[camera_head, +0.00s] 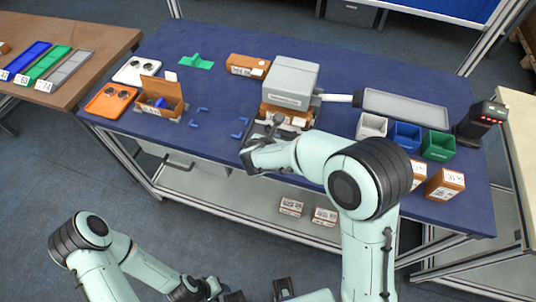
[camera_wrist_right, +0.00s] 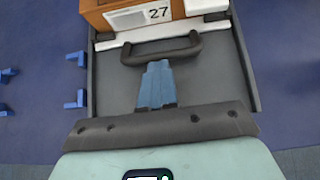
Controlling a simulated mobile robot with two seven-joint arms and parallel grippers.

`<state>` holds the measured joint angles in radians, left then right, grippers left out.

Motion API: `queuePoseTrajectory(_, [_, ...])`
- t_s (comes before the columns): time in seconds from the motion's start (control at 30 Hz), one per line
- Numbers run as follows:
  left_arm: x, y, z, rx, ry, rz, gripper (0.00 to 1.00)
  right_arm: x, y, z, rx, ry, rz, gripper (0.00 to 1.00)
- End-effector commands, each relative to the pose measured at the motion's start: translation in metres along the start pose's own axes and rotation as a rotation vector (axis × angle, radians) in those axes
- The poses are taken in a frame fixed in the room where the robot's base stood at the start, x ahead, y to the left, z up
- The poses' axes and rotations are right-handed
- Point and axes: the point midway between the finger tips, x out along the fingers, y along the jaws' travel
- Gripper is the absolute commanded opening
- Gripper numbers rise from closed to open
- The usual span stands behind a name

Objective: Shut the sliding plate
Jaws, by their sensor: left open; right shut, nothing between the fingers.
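The sliding plate (camera_head: 248,133) is a grey tray with dark side rails, standing out from the front of the grey scanning machine (camera_head: 291,82). In the head view my right wrist hides the fingers and part of the plate. My left gripper (camera_head: 222,292) is open and empty at the bottom edge, away from the table.
A brown box labelled 27 (camera_wrist_right: 145,12) sits beyond the handle. Small blue brackets (camera_head: 196,122) lie left of the plate. An open carton (camera_head: 160,97) stands further left. Grey, blue and green bins (camera_head: 405,136) and a scanner (camera_head: 483,122) stand to the right.

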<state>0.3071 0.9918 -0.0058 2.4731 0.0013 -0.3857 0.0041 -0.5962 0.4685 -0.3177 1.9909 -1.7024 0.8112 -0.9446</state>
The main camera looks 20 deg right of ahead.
Motion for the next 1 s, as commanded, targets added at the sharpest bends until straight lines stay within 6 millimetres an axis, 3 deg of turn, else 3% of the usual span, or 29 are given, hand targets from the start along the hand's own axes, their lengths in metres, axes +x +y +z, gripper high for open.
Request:
queuePoseTrajectory(0.2, [-0.003, 0.001, -0.001, 0.000, 0.001, 0.000, 0.43, 0.013, 0.000, 0.010, -0.001, 0.000, 0.002, 0.00])
queuePoseTrajectory(0.57, [-0.002, 0.001, -0.001, 0.000, 0.001, 0.000, 0.43, 0.010, -0.001, 0.012, 0.001, -0.005, -0.001, 0.00])
queuePoseTrajectory(0.77, [-0.003, 0.001, -0.001, 0.001, 0.002, 0.001, 0.43, -0.019, 0.000, 0.011, 0.000, -0.003, 0.004, 0.00])
queuePoseTrajectory(1.0, [-0.005, 0.003, -0.002, 0.001, 0.003, 0.001, 0.43, -0.076, 0.000, 0.009, 0.000, -0.001, 0.007, 0.00])
